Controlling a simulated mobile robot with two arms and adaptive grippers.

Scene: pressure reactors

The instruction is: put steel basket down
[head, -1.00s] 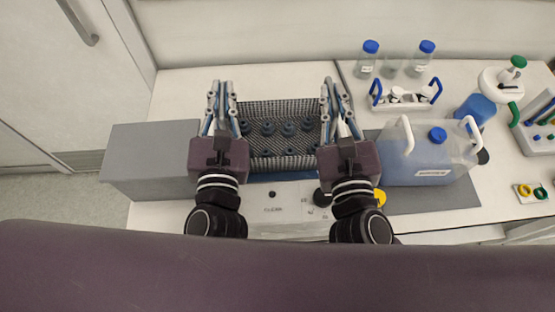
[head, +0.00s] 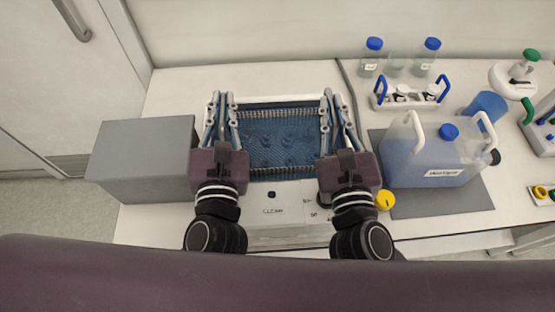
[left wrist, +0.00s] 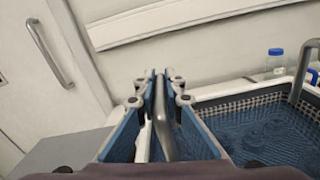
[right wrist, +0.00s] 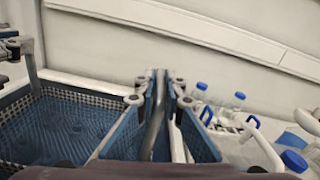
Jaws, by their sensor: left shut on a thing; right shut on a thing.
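The steel basket (head: 280,172) is sunk in the blue liquid of a white bath (head: 285,197), with only its mesh rim clearly above the surface. Dark round parts inside it show faintly under the liquid. My left gripper (head: 221,105) is shut on the basket's left handle (left wrist: 161,108). My right gripper (head: 336,105) is shut on its right handle (right wrist: 155,118). The basket looks about level. Whether it touches the bath floor is hidden by the liquid.
A grey box (head: 145,160) stands left of the bath. A blue-filled jug (head: 425,160) with white handles stands close on the right, with a yellow knob (head: 385,200) before it. Blue-capped bottles (head: 370,58) and a small rack (head: 408,98) stand at the back right.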

